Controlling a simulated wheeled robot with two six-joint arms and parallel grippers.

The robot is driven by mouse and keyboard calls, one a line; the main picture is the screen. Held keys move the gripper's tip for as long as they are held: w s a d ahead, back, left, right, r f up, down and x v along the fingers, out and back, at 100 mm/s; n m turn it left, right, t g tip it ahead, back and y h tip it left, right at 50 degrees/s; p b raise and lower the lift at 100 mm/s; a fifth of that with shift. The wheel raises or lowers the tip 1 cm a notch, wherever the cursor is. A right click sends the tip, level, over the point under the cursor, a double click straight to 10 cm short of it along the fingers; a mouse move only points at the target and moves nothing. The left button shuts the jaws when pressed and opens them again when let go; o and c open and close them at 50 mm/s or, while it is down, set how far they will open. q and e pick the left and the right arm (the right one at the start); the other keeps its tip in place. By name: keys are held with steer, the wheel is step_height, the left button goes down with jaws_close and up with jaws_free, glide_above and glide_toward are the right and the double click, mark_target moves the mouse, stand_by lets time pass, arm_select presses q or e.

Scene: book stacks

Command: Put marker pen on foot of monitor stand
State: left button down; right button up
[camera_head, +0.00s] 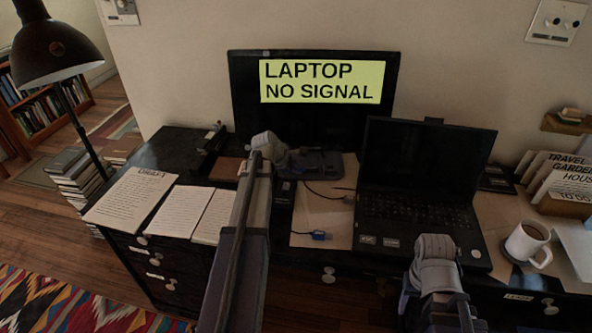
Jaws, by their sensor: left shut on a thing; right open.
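The monitor (238,95) stands upright at the back of the desk, with a yellow-green "LAPTOP NO SIGNAL" panel on its screen. My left arm reaches across the desk, and my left gripper (322,165) is low in front of the monitor's lower edge. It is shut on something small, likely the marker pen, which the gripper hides. My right gripper (440,302) is open at the desk's front edge, below the laptop.
An open black laptop (420,165) stands right of my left gripper. A white mug (527,243) of dark drink is at the right, near boxed folders (562,178). Printed pages (132,198) lie at the left, beneath a black lamp (55,50). A blue-ended cable (320,235) lies mid-desk.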

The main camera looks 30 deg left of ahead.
arm_select(q)
steer(key=shift+f, duration=0.1)
steer(key=c, duration=1.3)
jaws_free()
steer(key=o, duration=0.4)
steer(key=shift+s+d, duration=0.1)
steer(key=shift+s+r+p, duration=0.3)
steer(key=shift+r+p, duration=0.2)
steer(key=shift+r, duration=0.05)
steer(key=p+v, duration=0.8)
steer(key=v, duration=0.2)
steer(key=shift+s+r, duration=0.25)
steer(key=shift+r, duration=0.1)
